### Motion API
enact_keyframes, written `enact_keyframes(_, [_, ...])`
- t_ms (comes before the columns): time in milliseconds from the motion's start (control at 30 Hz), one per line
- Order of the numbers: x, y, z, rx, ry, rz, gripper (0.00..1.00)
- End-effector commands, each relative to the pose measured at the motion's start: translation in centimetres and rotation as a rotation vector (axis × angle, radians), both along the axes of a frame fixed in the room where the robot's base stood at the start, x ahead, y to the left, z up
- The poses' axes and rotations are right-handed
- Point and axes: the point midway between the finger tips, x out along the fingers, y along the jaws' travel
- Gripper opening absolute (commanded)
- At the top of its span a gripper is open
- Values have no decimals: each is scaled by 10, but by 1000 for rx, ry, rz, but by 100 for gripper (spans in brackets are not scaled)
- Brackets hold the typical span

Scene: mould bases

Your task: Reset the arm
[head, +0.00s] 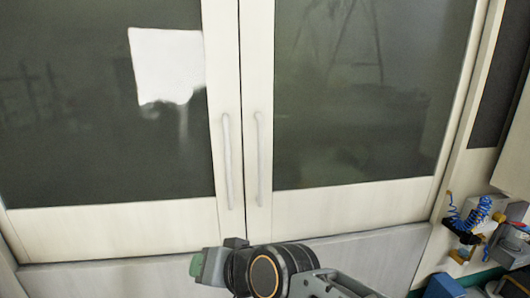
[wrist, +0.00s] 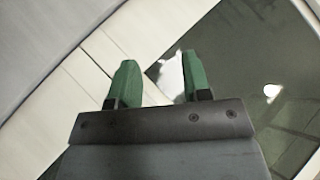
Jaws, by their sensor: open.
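My gripper (wrist: 158,80) shows in the wrist view with its two green fingers apart and nothing between them. In the head view only part of my gripper (head: 197,265) shows, low in the middle at the end of my dark arm. It is in front of the lower part of a white cabinet (head: 110,230). I cannot tell the exact gap between the gripper and the cabinet.
The cabinet has two dark glass doors (head: 350,100) with two upright white handles (head: 227,160) at the middle. Blue coiled hose (head: 468,215) and small fittings hang at the right. Several items lie at the lower right corner.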

Motion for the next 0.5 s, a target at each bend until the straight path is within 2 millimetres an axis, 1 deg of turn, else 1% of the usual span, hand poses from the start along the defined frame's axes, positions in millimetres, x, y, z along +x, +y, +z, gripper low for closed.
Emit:
enact_keyframes(33, [3,-31,-24,-162,14,16,44])
enact_keyframes(67, [3,-49,-39,-254,26,32,44])
enact_keyframes(100, [2,-73,-57,-365,51,48,44])
enact_keyframes(167, [-2,-110,-78,-508,103,55,44])
enact_keyframes(200, [-5,-133,-89,-586,143,51,44])
enact_keyframes(300, [-14,-187,-107,-716,246,-8,44])
enact_keyframes(333, [-16,-200,-110,-735,269,-35,44])
enact_keyframes(400, [-16,-222,-112,-749,300,-98,44])
enact_keyframes(500, [-16,-240,-110,-735,327,-171,44])
